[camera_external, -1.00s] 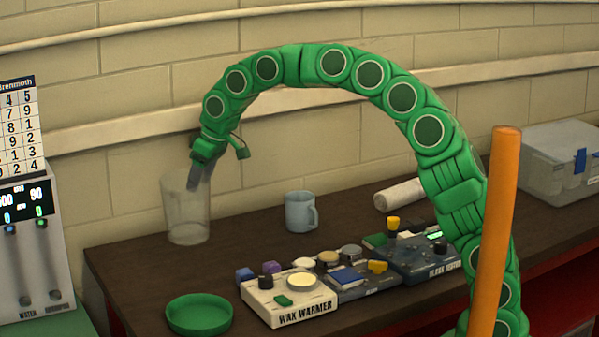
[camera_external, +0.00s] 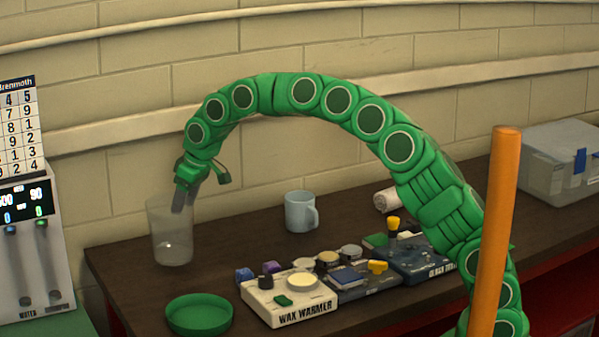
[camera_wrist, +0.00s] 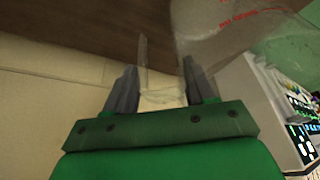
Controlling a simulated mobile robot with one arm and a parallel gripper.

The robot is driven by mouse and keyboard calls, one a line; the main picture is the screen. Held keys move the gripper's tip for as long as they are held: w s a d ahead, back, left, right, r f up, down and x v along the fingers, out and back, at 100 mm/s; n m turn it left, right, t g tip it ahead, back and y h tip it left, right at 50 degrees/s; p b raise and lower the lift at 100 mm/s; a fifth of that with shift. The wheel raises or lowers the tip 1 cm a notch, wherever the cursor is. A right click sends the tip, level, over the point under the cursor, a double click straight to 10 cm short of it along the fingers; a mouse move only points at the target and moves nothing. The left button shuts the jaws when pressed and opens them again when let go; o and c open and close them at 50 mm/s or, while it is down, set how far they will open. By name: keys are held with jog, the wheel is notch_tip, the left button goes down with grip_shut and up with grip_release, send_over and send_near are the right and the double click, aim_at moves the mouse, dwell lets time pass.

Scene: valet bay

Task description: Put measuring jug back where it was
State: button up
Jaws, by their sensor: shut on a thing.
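The measuring jug (camera_external: 172,240) is clear, with red markings that show in the wrist view (camera_wrist: 240,25). It is upright at the left end of the dark bench (camera_external: 250,225). I cannot tell whether its base touches the bench top. My gripper (camera_external: 183,200) comes down from above and is shut on the jug at its rim or upper wall. In the wrist view my gripper's fingers (camera_wrist: 163,88) have a clear part of the jug between them. The exact grip is hard to see through the clear material.
A green dish (camera_external: 200,314), a wax warmer (camera_external: 290,303) and several small control units stand at the front. A blue-grey mug (camera_external: 299,211) is right of the jug. A white roll (camera_external: 400,195) and a lidded box (camera_external: 560,160) are farther right. A dispenser machine (camera_external: 30,250) stands left.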

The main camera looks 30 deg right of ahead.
jog(key=shift+f, duration=1)
jog(key=o, duration=1.5)
jog(key=shift+f, duration=0.1)
jog(key=shift+c, duration=0.2)
jog(key=v, duration=1.2)
